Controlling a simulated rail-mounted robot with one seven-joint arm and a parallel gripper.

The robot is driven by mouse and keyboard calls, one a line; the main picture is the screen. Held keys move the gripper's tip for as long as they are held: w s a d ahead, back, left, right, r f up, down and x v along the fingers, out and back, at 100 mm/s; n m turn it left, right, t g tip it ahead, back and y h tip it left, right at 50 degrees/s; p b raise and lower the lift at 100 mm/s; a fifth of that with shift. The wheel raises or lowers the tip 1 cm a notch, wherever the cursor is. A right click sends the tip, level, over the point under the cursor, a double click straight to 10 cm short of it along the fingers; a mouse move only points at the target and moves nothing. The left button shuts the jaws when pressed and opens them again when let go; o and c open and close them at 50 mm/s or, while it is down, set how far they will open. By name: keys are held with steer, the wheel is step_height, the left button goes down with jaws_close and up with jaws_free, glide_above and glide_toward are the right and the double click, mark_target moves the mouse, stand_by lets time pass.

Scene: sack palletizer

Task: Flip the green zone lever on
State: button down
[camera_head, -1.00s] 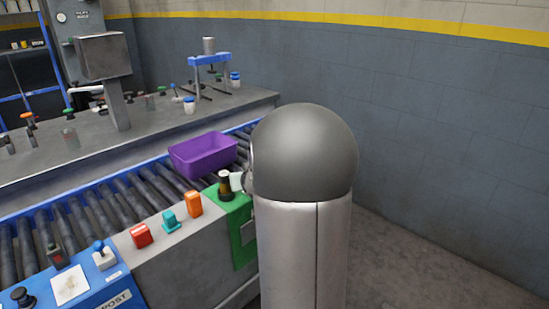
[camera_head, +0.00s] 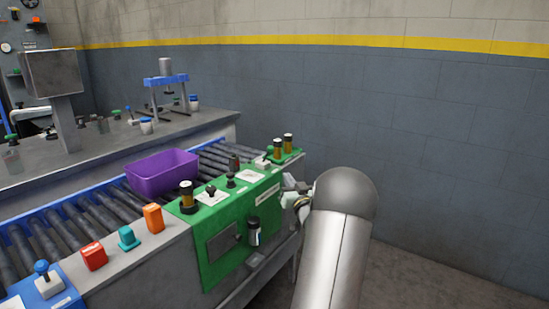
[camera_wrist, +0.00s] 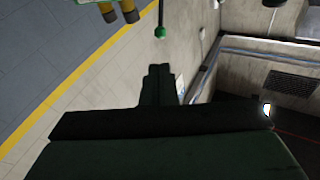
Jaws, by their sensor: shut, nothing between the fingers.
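The green zone (camera_head: 235,215) is a green panel on the near side of the conveyor, its top and front showing in the head view. On its top are a small black knob or lever (camera_head: 211,190) and another dark knob (camera_head: 231,181); I cannot tell their on or off position. In the wrist view a thin rod with a green ball end (camera_wrist: 160,32) shows at the top, apart from my fingers. My gripper (camera_wrist: 160,70) is shut and empty; in the head view it is largely hidden by my arm, near the panel's right end.
Black-and-gold cylinders (camera_head: 187,197) stand on the green panel and at its far corner (camera_head: 289,144). A dark handle (camera_head: 253,231) sits on its front. Left are orange (camera_head: 153,217), teal (camera_head: 128,237) and red (camera_head: 93,256) blocks. A purple bin (camera_head: 163,172) is on the rollers.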

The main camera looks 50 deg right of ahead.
mark_target(272, 150)
steer(key=x, duration=1.4)
steer(key=shift+a, duration=0.1)
steer(key=shift+r, duration=0.15)
